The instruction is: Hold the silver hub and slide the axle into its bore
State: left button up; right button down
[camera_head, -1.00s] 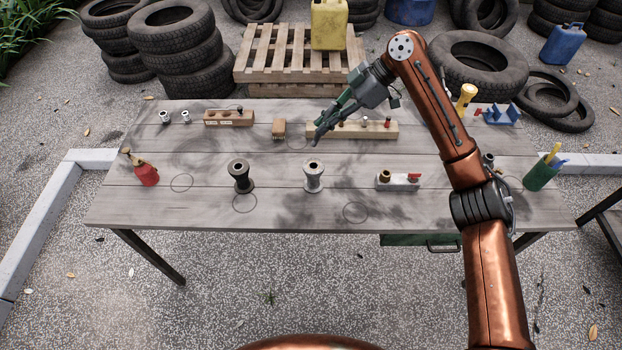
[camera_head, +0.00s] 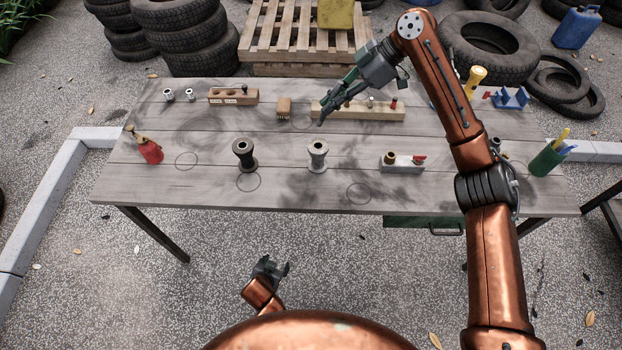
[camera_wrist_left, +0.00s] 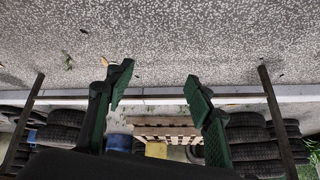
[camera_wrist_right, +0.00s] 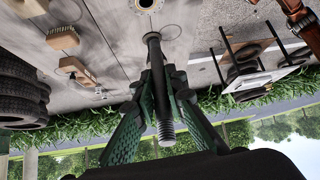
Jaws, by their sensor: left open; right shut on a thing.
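The silver hub (camera_head: 317,156) stands upright on the table, a little right of a similar dark hub (camera_head: 244,155). My right gripper (camera_head: 335,108) is above the table, behind the silver hub. In the right wrist view my right gripper (camera_wrist_right: 160,80) is shut on the axle (camera_wrist_right: 156,60), a dark rod with a threaded end. The axle is hard to make out in the head view. A silver flange, probably the silver hub, shows at the top of the right wrist view (camera_wrist_right: 148,5). My left gripper (camera_head: 272,268) is open and empty, low in front of the table.
A valve block (camera_head: 403,163) stands right of the silver hub. A red oil can (camera_head: 149,150) is at left and a green cup (camera_head: 548,160) at right. Wooden blocks (camera_head: 233,96) and a brush (camera_head: 284,108) lie behind. The table front (camera_head: 300,192) is mostly clear.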

pick_arm(q)
jog(key=w+d+r+t+h, duration=0.1)
jog(key=d+r+t, duration=0.15)
jog(key=r, duration=0.85)
jog(key=w+d+r+n+t+h, duration=0.1)
jog(key=d+r, duration=0.3)
jog(key=r, duration=0.7)
jog(key=w+d+r+t, duration=0.1)
jog(key=d+r, duration=0.3)
jog(key=r, duration=0.7)
jog(key=n+t+y, duration=0.1)
jog(key=t, duration=0.1)
send_near(317, 162)
jog(key=shift+s+a+f, duration=0.1)
jog(key=shift+s+f, duration=0.1)
jog(key=shift+f, duration=0.05)
jog(key=shift+w+r, duration=0.15)
jog(key=shift+w, duration=0.4)
jog(key=x, duration=1.1)
jog(key=shift+w+f, duration=0.2)
jog(key=shift+w, duration=0.05)
jog(key=shift+c, duration=0.2)
grip_shut()
